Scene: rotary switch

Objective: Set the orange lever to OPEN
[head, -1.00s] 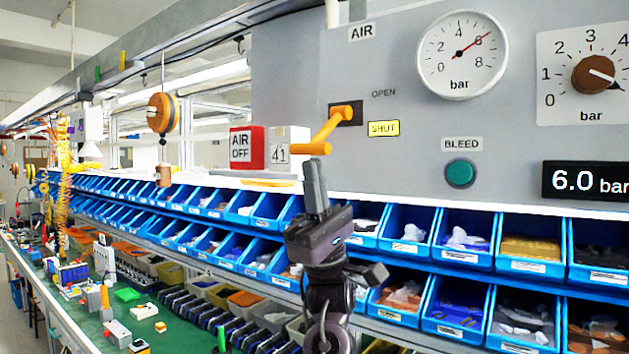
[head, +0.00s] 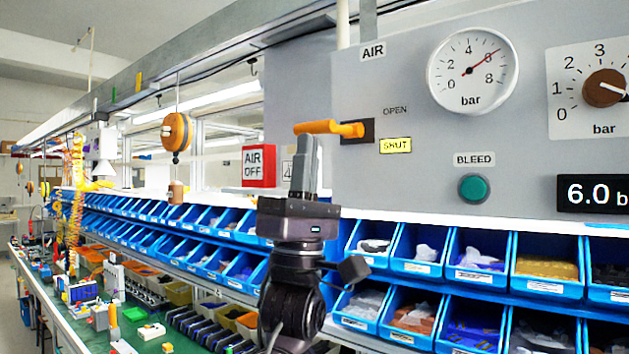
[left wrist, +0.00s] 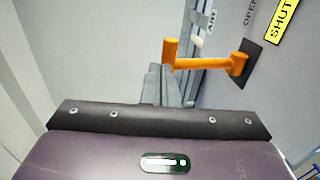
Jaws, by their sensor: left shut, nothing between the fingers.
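The orange lever (head: 328,128) sticks out to the left, about level, from its dark slot on the grey panel. It also shows in the left wrist view (left wrist: 205,63). The word OPEN (head: 395,111) is above and right of the pivot; the yellow SHUT label (head: 396,146) is below and right. My left gripper (head: 307,140) points up with its fingers shut and empty. Its tips are just under the lever's free end, touching or nearly so; I cannot tell which. In the left wrist view the fingers (left wrist: 160,78) end at the lever's knob. My right gripper is not in view.
A red AIR OFF box (head: 259,165) stands left of my gripper. On the panel are a pressure gauge (head: 472,70), a brown knob (head: 604,88) and a green BLEED button (head: 474,188). Blue bins (head: 415,266) line the shelf below. Free space lies left of the lever.

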